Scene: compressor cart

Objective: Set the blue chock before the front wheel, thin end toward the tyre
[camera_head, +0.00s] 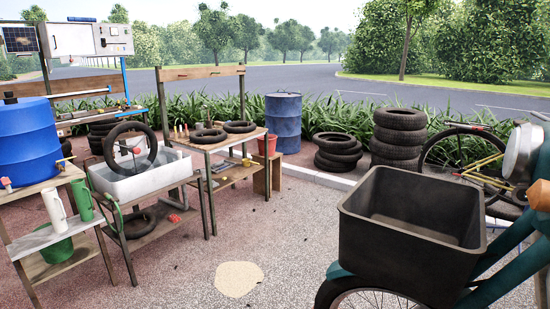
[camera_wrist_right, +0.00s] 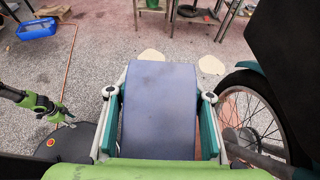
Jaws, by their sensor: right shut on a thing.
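The blue chock (camera_wrist_right: 160,115) fills the middle of the right wrist view. My right gripper (camera_wrist_right: 157,94) is shut on it, with one finger at each side. The front wheel (camera_wrist_right: 258,112), with a black tyre and wire spokes, stands to the right of the chock, apart from it in the picture. I cannot tell which end of the chock is thin. The top of the wheel (camera_head: 372,299) also shows at the bottom of the head view, under a black cargo box. A green and black arm at the left of the wrist view looks like mine; its gripper (camera_wrist_right: 66,118) is small and unclear.
The black cargo box (camera_head: 412,225) overhangs the wheel. Pale patches (camera_head: 239,279) mark the open gravel. Workbenches (camera_head: 215,140), a white basin (camera_head: 145,178) and tyre stacks (camera_head: 398,140) stand farther back. A blue crate (camera_wrist_right: 37,28) lies far left in the wrist view.

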